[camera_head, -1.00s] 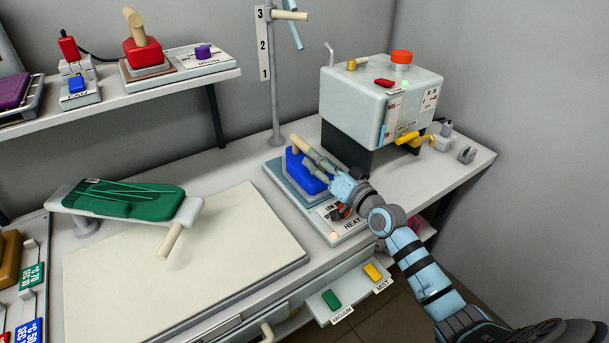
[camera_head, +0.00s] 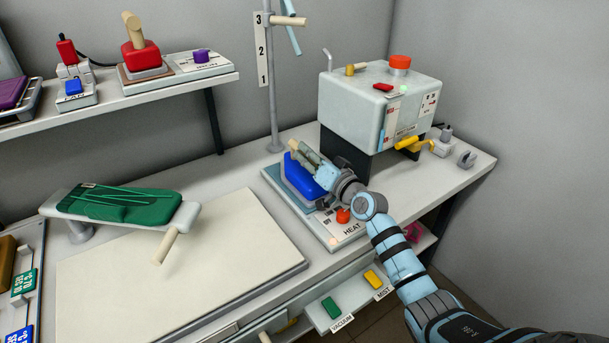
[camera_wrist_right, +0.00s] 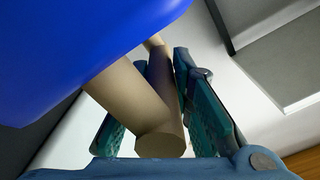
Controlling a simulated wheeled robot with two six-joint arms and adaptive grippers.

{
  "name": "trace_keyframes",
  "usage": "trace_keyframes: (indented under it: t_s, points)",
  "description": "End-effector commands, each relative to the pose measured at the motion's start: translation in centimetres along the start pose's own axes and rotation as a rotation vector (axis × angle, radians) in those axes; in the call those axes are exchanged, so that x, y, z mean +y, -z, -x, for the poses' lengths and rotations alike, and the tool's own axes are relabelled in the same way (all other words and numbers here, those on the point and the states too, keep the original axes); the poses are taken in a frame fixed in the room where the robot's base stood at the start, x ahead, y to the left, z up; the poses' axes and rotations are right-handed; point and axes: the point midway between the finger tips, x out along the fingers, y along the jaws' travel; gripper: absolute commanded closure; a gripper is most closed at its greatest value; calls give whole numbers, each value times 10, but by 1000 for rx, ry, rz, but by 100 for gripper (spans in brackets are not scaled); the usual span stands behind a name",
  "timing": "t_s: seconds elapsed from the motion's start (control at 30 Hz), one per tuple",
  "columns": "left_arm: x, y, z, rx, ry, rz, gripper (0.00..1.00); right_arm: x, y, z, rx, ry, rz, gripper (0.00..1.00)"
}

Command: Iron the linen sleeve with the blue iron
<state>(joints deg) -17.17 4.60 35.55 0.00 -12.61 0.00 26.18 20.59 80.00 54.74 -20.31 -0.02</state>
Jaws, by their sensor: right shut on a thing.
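The blue iron (camera_head: 299,178) sits on its blue-grey rest on the heat base (camera_head: 350,228), right of the pressing table. My right gripper (camera_head: 308,160) is shut on its tan handle. In the right wrist view, the handle (camera_wrist_right: 160,110) lies between the two teal fingers, with the blue iron body (camera_wrist_right: 80,50) at upper left. A green sleeve-shaped cloth (camera_head: 130,204), likely the linen sleeve, lies with fold lines on a narrow raised grey board (camera_head: 188,215) at left. My left gripper is not in view.
A cream pressing pad (camera_head: 210,240) lies flat and clear below the board. A grey boiler box (camera_head: 350,100) stands behind the iron, and a pole (camera_head: 272,110) rises behind left. A red iron (camera_head: 141,57) stands on the shelf. Vacuum (camera_head: 330,307) and mist buttons are in front.

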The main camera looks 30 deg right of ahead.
Motion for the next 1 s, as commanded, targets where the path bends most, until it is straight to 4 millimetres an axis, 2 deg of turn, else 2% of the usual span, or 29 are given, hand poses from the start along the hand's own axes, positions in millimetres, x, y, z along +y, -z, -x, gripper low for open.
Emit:
trace_keyframes:
  t_s: [0.33, 0.47, 0.57, 0.73, 0.9, 1.0]
  points:
    - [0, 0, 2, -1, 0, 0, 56, -2, 4, 0, 4, 2, 0, 100]
    - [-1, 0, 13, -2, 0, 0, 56, -12, 19, 0, 6, 4, 1, 100]
    - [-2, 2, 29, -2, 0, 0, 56, -27, 41, 0, 8, 5, 3, 100]
    - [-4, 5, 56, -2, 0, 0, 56, -59, 88, 0, 10, 6, 5, 100]
    - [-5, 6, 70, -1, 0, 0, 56, -87, 131, 0, 9, 5, 4, 100]
    - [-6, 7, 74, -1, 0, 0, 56, -100, 150, 0, 8, 5, 2, 100]
